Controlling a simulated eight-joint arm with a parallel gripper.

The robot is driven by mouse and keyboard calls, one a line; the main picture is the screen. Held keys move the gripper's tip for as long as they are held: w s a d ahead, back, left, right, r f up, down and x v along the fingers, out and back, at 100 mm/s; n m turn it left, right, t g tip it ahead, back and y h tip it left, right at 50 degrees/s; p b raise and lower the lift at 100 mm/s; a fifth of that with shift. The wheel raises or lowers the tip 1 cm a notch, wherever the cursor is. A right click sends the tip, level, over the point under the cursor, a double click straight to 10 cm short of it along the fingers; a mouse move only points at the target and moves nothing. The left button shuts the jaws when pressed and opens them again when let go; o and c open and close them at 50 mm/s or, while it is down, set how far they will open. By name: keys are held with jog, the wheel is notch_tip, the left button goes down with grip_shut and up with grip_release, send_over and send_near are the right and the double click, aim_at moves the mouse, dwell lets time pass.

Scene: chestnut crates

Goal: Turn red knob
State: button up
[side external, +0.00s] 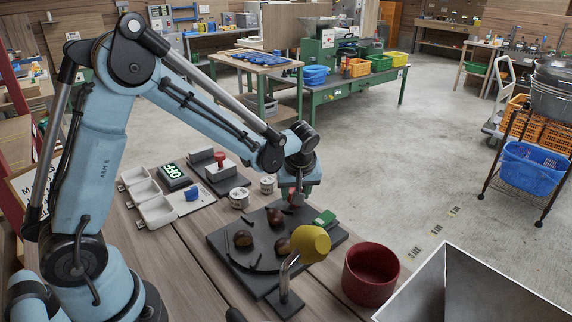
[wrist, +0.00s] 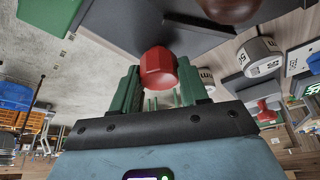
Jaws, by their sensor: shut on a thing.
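The red knob (wrist: 158,66) is faceted and sits between the two green fingers of my gripper (wrist: 160,82) in the wrist view. The fingers are closed on its sides. In the side view my gripper (side external: 297,195) points down at the back edge of the dark board (side external: 228,258). How far the knob is turned cannot be told.
Several chestnuts (side external: 274,217) lie on the board. A yellow ball-like head (side external: 310,243) on a bent metal post stands in front, near a green block (side external: 324,218). A red bowl (side external: 371,275) is at right. White tins (side external: 239,198) and a red-handled grey device (side external: 221,168) stand left.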

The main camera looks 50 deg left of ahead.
jog(key=shift+m, duration=0.3)
jog(key=m+t+h, duration=0.1)
jog(key=m, duration=0.2)
jog(key=shift+s, duration=0.1)
jog(key=m, duration=0.2)
jog(key=m+t+h, duration=0.1)
jog(key=m, duration=0.1)
jog(key=shift+a+h, duration=0.1)
jog(key=shift+h, duration=0.2)
jog(key=m+h, duration=0.1)
jog(key=m, duration=0.3)
jog(key=shift+h, duration=0.3)
jog(key=shift+m+h, duration=0.8)
jog(key=shift+m, duration=1.4)
jog(key=o, duration=1)
jog(key=shift+o, duration=0.2)
